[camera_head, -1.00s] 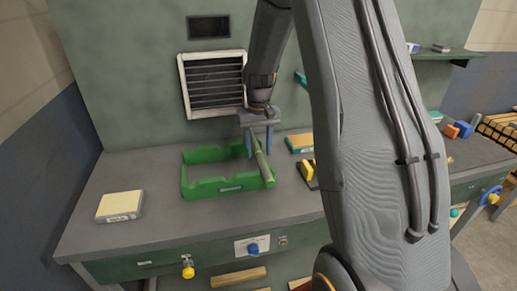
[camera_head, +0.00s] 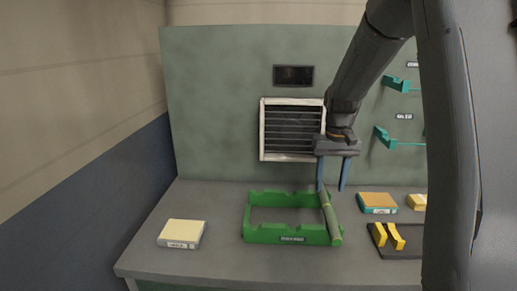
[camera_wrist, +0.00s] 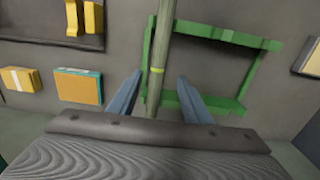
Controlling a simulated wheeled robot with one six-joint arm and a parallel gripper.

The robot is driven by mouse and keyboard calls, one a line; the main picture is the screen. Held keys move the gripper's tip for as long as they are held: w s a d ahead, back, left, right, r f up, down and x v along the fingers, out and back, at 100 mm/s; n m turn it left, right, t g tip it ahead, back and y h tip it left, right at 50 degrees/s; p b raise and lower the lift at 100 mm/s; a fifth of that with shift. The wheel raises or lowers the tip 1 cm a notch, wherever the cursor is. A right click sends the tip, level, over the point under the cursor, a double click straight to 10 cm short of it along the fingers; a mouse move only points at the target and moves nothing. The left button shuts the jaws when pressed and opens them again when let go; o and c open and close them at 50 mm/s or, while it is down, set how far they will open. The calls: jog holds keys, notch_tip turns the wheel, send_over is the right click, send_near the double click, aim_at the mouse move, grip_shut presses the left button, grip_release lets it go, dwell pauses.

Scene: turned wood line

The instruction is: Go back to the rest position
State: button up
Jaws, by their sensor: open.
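My gripper (camera_head: 334,172) is open and empty, with its blue fingers pointing down above the right end of a green tray (camera_head: 290,236). A greenish turned rod (camera_head: 331,216) rests along the tray's right side, its near end leaning over the front corner. The fingers appear clear of the rod.
A cream block (camera_head: 182,233) lies left on the grey bench (camera_head: 215,262). An orange-topped block (camera_head: 377,202) and a dark holder with yellow pieces (camera_head: 398,250) lie right. A vent grille (camera_head: 291,130) and teal brackets (camera_head: 396,138) are on the back panel.

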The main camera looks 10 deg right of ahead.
jog(key=s+a+f, duration=0.2)
jog(key=s+a, duration=0.2)
jog(key=s, duration=0.3)
jog(key=s+a+f+n+t, duration=0.1)
jog(key=s+a, duration=0.2)
jog(key=s, duration=0.4)
jog(key=s+a+f+n, duration=0.1)
jog(key=s+a+f, duration=0.1)
jog(key=s+a, duration=0.2)
jog(key=s, duration=0.3)
jog(key=shift+s+a+f+b, duration=0.15)
jog(key=shift+a+f+b, duration=0.15)
jog(key=shift+b, duration=0.1)
